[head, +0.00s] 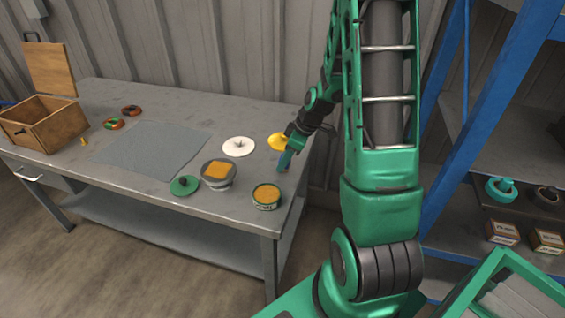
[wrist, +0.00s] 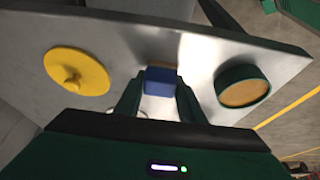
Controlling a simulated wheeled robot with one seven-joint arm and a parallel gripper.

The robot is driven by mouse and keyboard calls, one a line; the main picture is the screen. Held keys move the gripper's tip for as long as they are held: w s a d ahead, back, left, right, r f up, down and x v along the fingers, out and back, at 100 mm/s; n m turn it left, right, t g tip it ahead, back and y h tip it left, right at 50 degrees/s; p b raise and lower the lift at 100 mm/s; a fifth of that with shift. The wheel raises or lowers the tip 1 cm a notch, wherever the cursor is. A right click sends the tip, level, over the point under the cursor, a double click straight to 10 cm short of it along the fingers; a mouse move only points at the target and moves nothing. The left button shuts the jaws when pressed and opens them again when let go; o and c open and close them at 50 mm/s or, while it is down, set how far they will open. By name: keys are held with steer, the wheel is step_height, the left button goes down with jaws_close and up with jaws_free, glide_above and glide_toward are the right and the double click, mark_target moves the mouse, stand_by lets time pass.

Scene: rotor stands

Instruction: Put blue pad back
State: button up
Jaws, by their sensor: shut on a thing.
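The blue pad (wrist: 160,84) is a small block with a tan strip along its far edge, between my fingers in the wrist view. My gripper (head: 285,162) is shut on it over the right end of the grey workbench (head: 100,175). In the head view I cannot make out the pad apart from the fingers. I cannot tell whether the pad touches the bench.
A yellow knobbed lid (wrist: 76,78) and a green tin (wrist: 243,90) with orange contents flank my gripper. A white lid (head: 238,147), a grey bowl (head: 217,182) with an orange pad, and a green lid (head: 184,186) stand nearby. An open wooden box (head: 45,125) is far left.

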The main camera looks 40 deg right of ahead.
steer(key=shift+f, duration=0.45)
steer(key=shift+f, duration=0.1)
steer(key=o, duration=1)
steer(key=v, duration=1.1)
steer(key=s+a+r+m+g+h, duration=0.1)
steer(key=s+r+m, duration=0.2)
steer(key=s, duration=0.5)
steer(key=s+a+r+m+g, duration=0.1)
steer(key=s+a+r+m, duration=0.1)
steer(key=s+m, duration=0.4)
steer(key=s+a+r+m+g+h, duration=0.1)
steer(key=s+r+m, duration=0.3)
steer(key=s, duration=0.7)
steer(key=shift+s+a+r+m+g+h, duration=0.25)
steer(key=shift+a+m, duration=0.25)
steer(key=shift+a, duration=0.25)
